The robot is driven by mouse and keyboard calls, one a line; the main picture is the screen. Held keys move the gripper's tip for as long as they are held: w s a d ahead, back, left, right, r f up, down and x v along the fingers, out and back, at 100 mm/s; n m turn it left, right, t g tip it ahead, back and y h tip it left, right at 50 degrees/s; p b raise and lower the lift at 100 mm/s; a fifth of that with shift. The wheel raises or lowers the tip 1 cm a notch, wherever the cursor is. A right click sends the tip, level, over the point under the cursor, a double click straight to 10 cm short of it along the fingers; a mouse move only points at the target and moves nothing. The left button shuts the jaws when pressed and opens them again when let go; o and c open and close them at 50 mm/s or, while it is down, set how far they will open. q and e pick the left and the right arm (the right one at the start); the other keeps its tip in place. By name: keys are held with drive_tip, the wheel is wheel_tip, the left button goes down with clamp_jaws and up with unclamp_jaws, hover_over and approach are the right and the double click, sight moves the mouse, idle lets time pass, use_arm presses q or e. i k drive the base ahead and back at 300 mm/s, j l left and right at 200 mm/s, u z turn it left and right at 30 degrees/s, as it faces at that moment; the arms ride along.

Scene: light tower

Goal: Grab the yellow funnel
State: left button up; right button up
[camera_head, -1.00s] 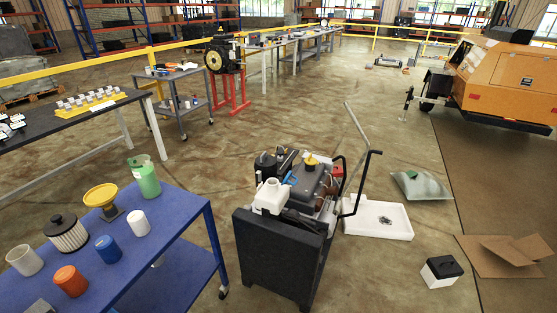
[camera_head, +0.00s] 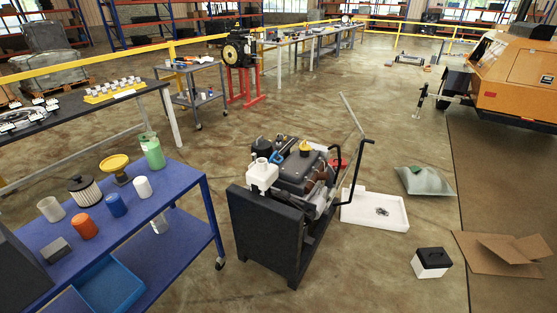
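The yellow funnel (camera_head: 115,165) is on the blue cart (camera_head: 190,186) at the left, with its wide mouth facing up. It stands between a dark-topped filter (camera_head: 86,192) and a green-filled bottle (camera_head: 152,151). A blue can (camera_head: 116,205) and a white can (camera_head: 142,187) are close in front of it. Neither of my grippers shows in the view, so I cannot see their state.
An orange can (camera_head: 83,226), a pale cup (camera_head: 51,209) and a grey block (camera_head: 56,250) share the cart top. An engine (camera_head: 299,169) on a dark stand is right of the cart. A white tray (camera_head: 375,212) lies on the floor beyond. Floor shows between cart and stand.

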sight(116, 165)
drive_tip(key=u, duration=1.25)
drive_tip(key=i+j+u, duration=0.45)
drive_tip(key=i, duration=0.35)
